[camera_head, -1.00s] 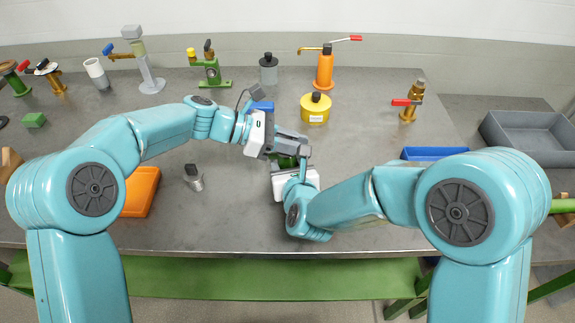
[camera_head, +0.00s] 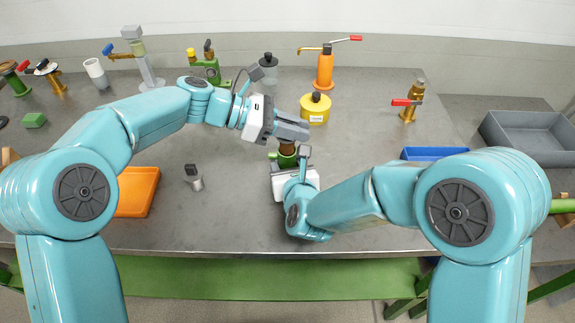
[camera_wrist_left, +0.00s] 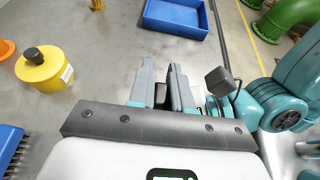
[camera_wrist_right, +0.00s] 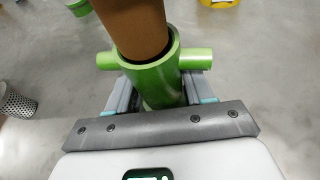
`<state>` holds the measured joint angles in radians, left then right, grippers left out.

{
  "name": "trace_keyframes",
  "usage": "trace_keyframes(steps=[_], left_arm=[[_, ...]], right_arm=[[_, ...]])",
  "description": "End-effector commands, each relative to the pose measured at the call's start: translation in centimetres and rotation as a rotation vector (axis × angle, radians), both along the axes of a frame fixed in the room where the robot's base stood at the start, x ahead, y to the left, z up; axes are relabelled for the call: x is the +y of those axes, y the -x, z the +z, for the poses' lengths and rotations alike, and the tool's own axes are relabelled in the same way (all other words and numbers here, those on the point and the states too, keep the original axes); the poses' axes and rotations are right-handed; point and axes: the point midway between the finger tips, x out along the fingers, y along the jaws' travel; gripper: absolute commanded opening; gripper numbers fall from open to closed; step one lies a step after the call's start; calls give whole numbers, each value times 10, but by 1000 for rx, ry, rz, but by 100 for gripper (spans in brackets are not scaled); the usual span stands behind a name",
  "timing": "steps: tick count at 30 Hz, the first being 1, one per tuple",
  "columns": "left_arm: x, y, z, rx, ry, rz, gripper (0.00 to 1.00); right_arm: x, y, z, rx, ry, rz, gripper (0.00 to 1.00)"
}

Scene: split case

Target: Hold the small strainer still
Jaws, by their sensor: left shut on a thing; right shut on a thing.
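The small strainer appears to be the green cylindrical body (camera_head: 287,160) with side stubs, upright at the middle of the bench. It also shows in the right wrist view (camera_wrist_right: 158,82). My right gripper (camera_wrist_right: 160,92) is shut around it from the near side. A brown cylinder (camera_head: 287,147) stands in its open top, and its lower end is hidden inside (camera_wrist_right: 138,25). My left gripper (camera_head: 303,130) is above, shut on the upper part of the brown piece, where a dark top (camera_wrist_left: 164,96) shows between the fingers. The exact grip is mostly hidden.
A perforated grey basket with a black knob (camera_head: 194,177) stands to the left, beside an orange tray (camera_head: 137,191). A yellow pot (camera_head: 315,108) stands behind my left gripper. A blue tray (camera_head: 435,154) lies right. Several valves line the back. The bench's front middle is clear.

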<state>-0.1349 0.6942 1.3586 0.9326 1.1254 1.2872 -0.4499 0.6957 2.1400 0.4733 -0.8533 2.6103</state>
Motion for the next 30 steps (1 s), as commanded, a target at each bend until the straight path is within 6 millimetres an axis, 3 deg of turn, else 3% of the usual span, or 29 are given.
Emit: trace_keyframes(steps=[1, 21, 30], left_arm=[[0, 0, 2, -1, 0, 1, 0], [0, 0, 31, -2, 0, 0, 0], [0, 1, 35, 0, 0, 0, 0]], right_arm=[[0, 3, -8, 20, 4, 2, 13], [0, 3, -8, 20, 4, 3, 13], [0, 3, -8, 19, 4, 3, 13]])
